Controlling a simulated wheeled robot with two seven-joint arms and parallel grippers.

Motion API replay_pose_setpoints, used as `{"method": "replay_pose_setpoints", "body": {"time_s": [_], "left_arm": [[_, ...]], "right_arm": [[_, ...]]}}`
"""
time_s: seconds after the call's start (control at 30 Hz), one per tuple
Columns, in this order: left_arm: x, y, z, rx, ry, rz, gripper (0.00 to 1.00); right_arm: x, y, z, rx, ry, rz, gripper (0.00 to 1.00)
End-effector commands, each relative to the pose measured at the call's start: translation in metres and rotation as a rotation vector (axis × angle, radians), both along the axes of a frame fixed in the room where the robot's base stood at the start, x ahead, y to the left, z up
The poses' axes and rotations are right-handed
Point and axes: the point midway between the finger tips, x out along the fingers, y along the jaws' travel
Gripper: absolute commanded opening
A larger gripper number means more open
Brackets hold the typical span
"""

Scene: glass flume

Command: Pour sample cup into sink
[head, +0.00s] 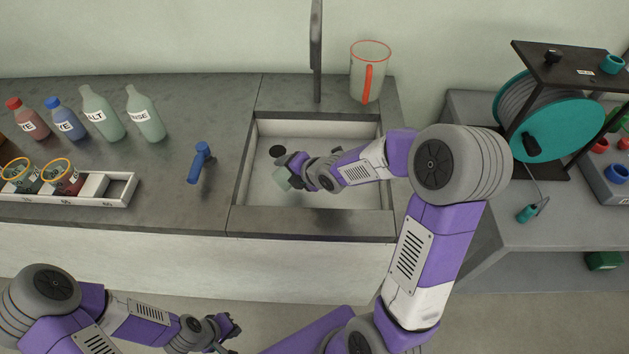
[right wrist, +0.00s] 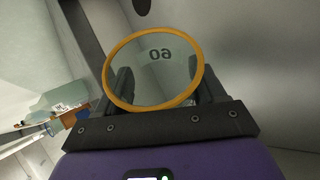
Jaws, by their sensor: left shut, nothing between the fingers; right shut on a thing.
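My right gripper (head: 290,168) is shut on the sample cup (head: 282,179) and holds it over the basin of the sink (head: 345,202). In the head view the cup looks pale grey-green and tilted, partly hidden by the gripper. In the right wrist view the cup (right wrist: 153,70) shows an orange rim and a "60" mark that appears inverted, between the dark fingers. I see no coloured liquid in it, but cannot tell if it is empty. My left gripper (head: 224,330) is shut and empty, low in front of the counter.
A white rack (head: 122,190) with two orange-rimmed cups (head: 64,178) stands at left, below several bottles (head: 145,115). A blue-handled tool (head: 200,163) lies left of the sink. A clear jug (head: 369,72) and a tall dark post (head: 317,50) stand behind it.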

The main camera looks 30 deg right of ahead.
Motion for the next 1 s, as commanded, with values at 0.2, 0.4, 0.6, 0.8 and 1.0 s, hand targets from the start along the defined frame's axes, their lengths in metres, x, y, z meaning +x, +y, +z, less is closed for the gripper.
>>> {"method": "replay_pose_setpoints", "body": {"time_s": [0.2,0.4,0.6,0.8,1.0], "left_arm": [[0.000,0.000,-0.009,0.000,0.000,0.000,0.00],[0.000,0.000,-0.016,0.000,0.001,0.000,0.00],[0.000,0.000,-0.015,0.000,0.001,0.000,0.00],[0.000,0.000,-0.015,0.000,0.001,0.000,0.00],[0.000,0.000,0.003,0.000,0.000,0.000,0.00]], "right_arm": [[0.001,0.001,-0.003,-0.036,-0.006,0.001,0.34],[0.000,0.000,-0.005,-0.079,-0.011,0.000,0.34],[0.001,0.000,-0.003,-0.117,-0.016,-0.001,0.34],[0.000,-0.001,0.000,-0.157,-0.021,-0.004,0.34],[0.000,-0.002,0.004,-0.220,-0.025,-0.004,0.34]]}}
